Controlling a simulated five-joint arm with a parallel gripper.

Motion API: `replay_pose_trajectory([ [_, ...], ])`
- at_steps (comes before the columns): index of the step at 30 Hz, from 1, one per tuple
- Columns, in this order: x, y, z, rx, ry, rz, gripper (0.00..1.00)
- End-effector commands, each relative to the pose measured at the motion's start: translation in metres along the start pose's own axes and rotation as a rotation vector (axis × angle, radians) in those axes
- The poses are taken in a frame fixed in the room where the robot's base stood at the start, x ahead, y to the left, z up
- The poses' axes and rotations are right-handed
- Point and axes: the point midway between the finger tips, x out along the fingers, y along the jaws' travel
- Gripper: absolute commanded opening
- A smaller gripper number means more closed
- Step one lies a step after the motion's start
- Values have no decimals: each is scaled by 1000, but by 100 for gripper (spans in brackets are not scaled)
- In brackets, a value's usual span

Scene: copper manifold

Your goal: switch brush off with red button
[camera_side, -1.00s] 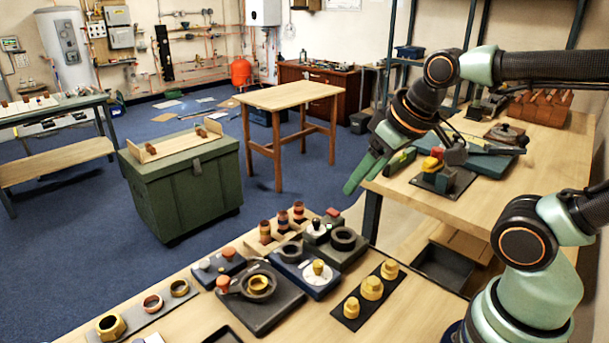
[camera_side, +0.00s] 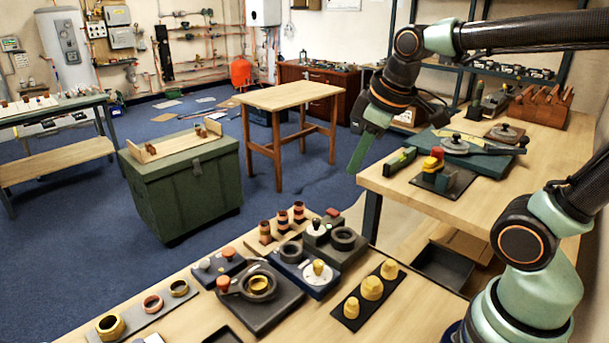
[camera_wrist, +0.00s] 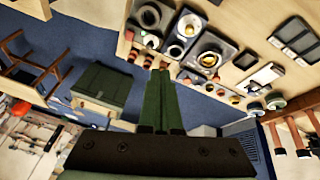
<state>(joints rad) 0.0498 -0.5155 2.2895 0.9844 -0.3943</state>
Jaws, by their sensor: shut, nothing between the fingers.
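A small red button (camera_side: 333,211) sits at the back of a dark box (camera_side: 348,258) with a black ring on the front workbench. An orange-red knob (camera_side: 223,283) stands on a dark unit with a round dish. Another orange-red knob (camera_side: 228,253) is on a small blue unit. I cannot tell which part is the brush. My gripper (camera_side: 353,171) is shut and empty, pointing down, in the air above and behind the bench units, apart from them. In the wrist view its green fingers (camera_wrist: 160,72) point toward the bench units, partly covering them.
A strip with several yellow fittings (camera_side: 371,289) lies right of the units. Copper-coloured fittings (camera_side: 298,210) stand behind them. A second bench (camera_side: 490,205) with tools is at the right. A green chest (camera_side: 185,190) and a small table (camera_side: 287,95) stand on the floor behind.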

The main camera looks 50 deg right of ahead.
Motion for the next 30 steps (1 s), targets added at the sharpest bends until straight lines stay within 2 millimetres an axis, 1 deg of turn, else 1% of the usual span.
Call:
replay_pose_trajectory([
  [1,2,7,-6,-67,-26,-7,0],
  [8,15,36,-28,-413,-123,-66,0],
  [12,27,55,-40,-622,-168,-120,0],
  [18,51,81,-51,-907,-210,-221,0],
  [24,71,99,-56,-1114,-220,-305,0],
  [30,79,107,-56,-1202,-219,-343,0],
])
